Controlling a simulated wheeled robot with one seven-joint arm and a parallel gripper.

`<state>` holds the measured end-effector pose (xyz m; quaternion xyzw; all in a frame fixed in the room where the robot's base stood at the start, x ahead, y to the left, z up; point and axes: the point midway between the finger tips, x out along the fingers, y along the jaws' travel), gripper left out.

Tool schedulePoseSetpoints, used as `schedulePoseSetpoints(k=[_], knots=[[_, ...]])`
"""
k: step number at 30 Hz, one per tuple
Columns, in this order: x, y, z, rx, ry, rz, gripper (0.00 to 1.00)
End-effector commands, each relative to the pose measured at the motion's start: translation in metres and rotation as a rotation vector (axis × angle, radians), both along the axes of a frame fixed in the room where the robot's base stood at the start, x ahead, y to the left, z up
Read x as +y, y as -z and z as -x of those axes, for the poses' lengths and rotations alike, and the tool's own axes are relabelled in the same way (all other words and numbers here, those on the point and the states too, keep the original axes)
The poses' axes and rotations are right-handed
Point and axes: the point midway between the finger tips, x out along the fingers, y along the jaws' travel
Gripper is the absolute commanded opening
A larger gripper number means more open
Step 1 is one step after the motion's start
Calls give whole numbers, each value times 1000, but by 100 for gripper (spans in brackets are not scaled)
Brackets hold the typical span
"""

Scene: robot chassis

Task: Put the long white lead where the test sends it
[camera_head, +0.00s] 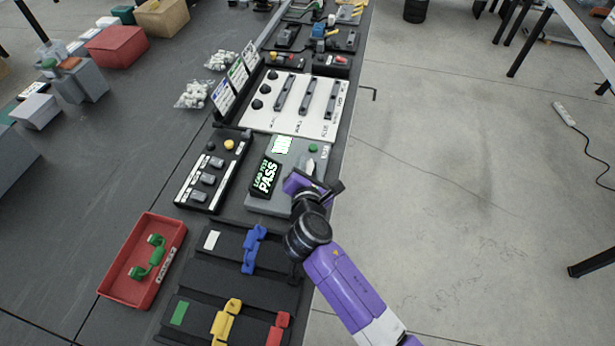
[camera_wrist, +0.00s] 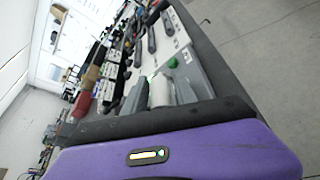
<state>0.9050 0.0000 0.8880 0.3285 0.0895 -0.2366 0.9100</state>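A grey test box (camera_head: 256,206) stands by the table's right edge, with a display (camera_head: 265,176) reading "LOAD TEST PASS", a lit green-white panel and a green button. My gripper (camera_head: 311,176) is low at the right end of this box. A small white piece (camera_head: 311,164) shows beside the fingertips; it may be part of the white lead, mostly hidden by my gripper. In the wrist view a pale piece (camera_wrist: 161,91) lies between my two grey fingers. I cannot tell whether they grip it. A black rack (camera_head: 205,272) has a white-marked place (camera_head: 211,240) with no lead on it.
The rack holds blue (camera_head: 252,250), yellow (camera_head: 225,322) and red (camera_head: 278,330) leads. A red tray (camera_head: 122,262) holds a green lead (camera_head: 149,258). A black switch box (camera_head: 190,195) and a white panel (camera_head: 290,118) stand close to the tester. Open floor lies to the right.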

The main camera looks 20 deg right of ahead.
Motion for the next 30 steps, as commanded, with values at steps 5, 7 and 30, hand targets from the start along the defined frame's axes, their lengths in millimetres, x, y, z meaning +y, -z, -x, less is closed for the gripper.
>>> schedulePoseSetpoints(k=[5, 7, 30], knots=[[-5, 4, -11, 0, 0, -1, 33], [-5, 4, -11, 0, 0, 0, 33], [-4, -2, -11, -2, -1, 0, 0]])
